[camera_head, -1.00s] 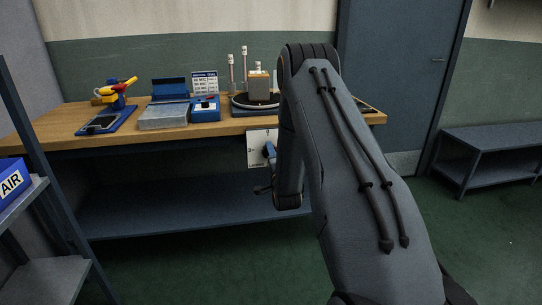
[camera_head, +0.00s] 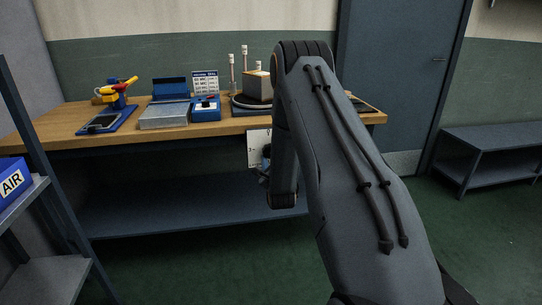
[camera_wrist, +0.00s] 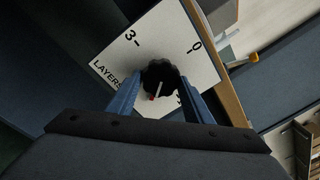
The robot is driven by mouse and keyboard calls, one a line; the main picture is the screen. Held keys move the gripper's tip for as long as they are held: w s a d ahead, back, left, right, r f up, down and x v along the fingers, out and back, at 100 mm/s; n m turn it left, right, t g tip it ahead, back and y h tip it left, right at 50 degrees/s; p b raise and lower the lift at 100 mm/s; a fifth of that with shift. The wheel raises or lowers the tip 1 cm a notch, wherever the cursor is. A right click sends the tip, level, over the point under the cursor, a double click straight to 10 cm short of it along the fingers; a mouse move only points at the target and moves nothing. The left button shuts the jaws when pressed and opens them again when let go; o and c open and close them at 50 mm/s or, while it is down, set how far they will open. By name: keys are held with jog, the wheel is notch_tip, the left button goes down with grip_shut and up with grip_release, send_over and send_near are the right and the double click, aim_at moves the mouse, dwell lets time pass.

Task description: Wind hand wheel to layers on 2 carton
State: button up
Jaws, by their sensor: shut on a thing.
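In the wrist view the black hand wheel (camera_wrist: 158,74) sits on a white plate (camera_wrist: 165,38) lettered LAYERS, with 3 and 0 legible. Other markings are hidden by the wheel and my fingers. The wheel carries a white line with a red end, lying toward my gripper. My gripper (camera_wrist: 160,82) has its blue fingers on either side of the wheel and is shut on it. In the head view the plate (camera_head: 256,146) hangs at the bench front, partly behind my arm. A carton (camera_head: 257,89) stands on a dark round base (camera_head: 240,103) on the bench.
The wooden bench (camera_head: 70,123) also holds a blue device with a red and yellow tool (camera_head: 118,90), a grey box (camera_head: 164,117) and a blue box (camera_head: 206,108). A shelf with a blue AIR bin (camera_head: 12,183) is at left. A low bench (camera_head: 490,140) is at right.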

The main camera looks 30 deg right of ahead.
jog(key=shift+a+m, duration=0.15)
jog(key=shift+m, duration=3.45)
jog(key=shift+g, duration=0.3)
jog(key=o, duration=1)
jog(key=shift+o, duration=0.2)
jog(key=v, duration=0.7)
jog(key=shift+s+a, duration=0.15)
jog(key=shift+s, duration=0.2)
jog(key=shift+r, duration=0.1)
